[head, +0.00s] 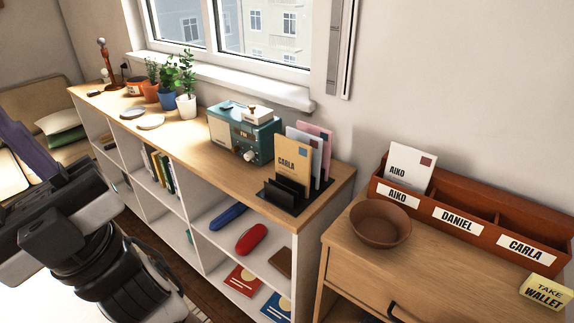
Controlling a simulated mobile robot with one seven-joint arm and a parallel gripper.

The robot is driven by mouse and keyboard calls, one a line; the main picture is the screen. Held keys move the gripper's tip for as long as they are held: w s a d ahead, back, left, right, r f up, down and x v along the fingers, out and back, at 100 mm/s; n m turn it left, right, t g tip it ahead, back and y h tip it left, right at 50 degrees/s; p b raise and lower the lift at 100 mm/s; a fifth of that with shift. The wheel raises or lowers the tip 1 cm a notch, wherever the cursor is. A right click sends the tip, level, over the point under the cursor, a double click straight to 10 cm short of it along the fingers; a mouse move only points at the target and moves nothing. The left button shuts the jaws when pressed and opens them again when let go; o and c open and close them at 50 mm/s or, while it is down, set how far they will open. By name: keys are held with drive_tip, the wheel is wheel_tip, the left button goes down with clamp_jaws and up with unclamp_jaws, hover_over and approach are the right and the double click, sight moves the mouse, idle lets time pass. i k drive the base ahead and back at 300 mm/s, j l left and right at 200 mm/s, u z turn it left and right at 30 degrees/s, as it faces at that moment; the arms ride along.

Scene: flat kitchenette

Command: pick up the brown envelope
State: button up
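The brown envelope (293,165) is tan and marked CARLA, with a dark stamp at its upper right. It stands upright in a black letter rack (284,197) at the near end of the low shelf's top. It is in front of a pale blue-white envelope (308,141) and a pink one (326,139), which it partly covers. Its lower edge is hidden by the rack. Part of my arm shows at the left, well apart from the envelope. The fingers of my gripper are not in view.
A teal radio (241,133) stands left of the rack, with potted plants farther back. To the right, a wooden cabinet holds a brown bowl (380,223) and a red-brown sorter (478,212) labelled AIKO, DANIEL and CARLA. A white AIKO envelope (409,166) stands in its left compartment. A yellow note (545,291) reads TAKE WALLET.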

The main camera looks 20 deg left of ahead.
sight(293, 158)
drive_tip(key=i+j+z, duration=0.1)
drive_tip(key=i+j, duration=0.15)
drive_tip(key=i, duration=0.55)
